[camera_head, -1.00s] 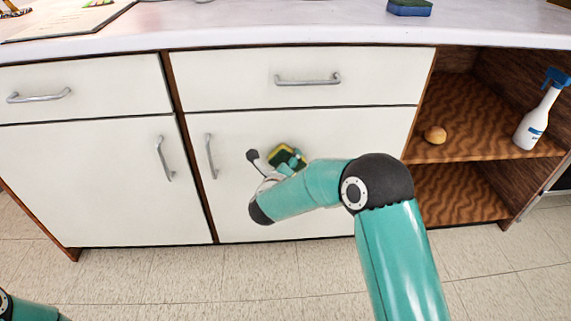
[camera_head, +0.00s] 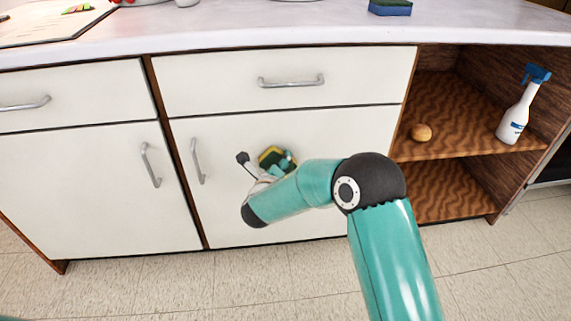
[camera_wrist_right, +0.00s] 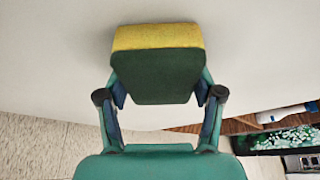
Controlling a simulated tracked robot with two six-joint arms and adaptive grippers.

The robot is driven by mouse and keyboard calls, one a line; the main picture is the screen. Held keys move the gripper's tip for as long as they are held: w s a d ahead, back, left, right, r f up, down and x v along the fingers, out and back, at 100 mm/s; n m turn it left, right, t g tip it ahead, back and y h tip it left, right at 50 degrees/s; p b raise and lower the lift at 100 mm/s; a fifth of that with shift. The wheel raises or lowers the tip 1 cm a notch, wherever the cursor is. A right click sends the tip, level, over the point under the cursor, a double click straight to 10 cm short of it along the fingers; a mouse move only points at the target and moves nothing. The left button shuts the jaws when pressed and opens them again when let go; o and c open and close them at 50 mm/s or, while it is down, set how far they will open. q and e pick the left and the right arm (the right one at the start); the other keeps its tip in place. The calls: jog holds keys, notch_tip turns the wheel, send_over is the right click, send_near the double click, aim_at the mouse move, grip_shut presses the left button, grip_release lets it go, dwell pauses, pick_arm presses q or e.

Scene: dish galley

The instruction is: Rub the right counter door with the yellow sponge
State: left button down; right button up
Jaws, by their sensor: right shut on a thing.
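The yellow sponge (camera_head: 269,156) has a dark green side and is at the right counter door (camera_head: 345,140), a white panel below a drawer. My right gripper (camera_head: 279,163) is shut on the sponge. In the right wrist view the sponge (camera_wrist_right: 156,38) sits between both fingers of the right gripper (camera_wrist_right: 158,90), its yellow face toward the white door surface (camera_wrist_right: 50,60). It looks to be at or very near the door; exact contact is hard to tell. My right forearm hides the lower part of the door. My left gripper is not in view.
The door's handle (camera_head: 197,161) is at its left edge, and a drawer handle (camera_head: 291,81) is above. Open shelves at right hold a spray bottle (camera_head: 516,115) and a round brown object (camera_head: 421,132).

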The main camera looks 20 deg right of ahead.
jog(key=shift+w+a, duration=0.2)
jog(key=shift+a, duration=0.6)
jog(key=shift+s, duration=0.15)
jog(key=shift+s+a+b, duration=0.15)
jog(key=shift+s+a, duration=0.1)
jog(key=shift+s, duration=0.7)
jog(key=shift+s+a+b, duration=0.1)
jog(key=shift+s+a, duration=0.15)
jog(key=shift+s, duration=0.65)
jog(key=shift+s+a+b, duration=0.15)
jog(key=shift+s+a, duration=0.1)
jog(key=shift+s, duration=0.7)
jog(key=shift+s+a, duration=0.25)
jog(key=shift+s, duration=0.5)
jog(key=shift+s+a, duration=0.2)
jog(key=shift+s, duration=0.5)
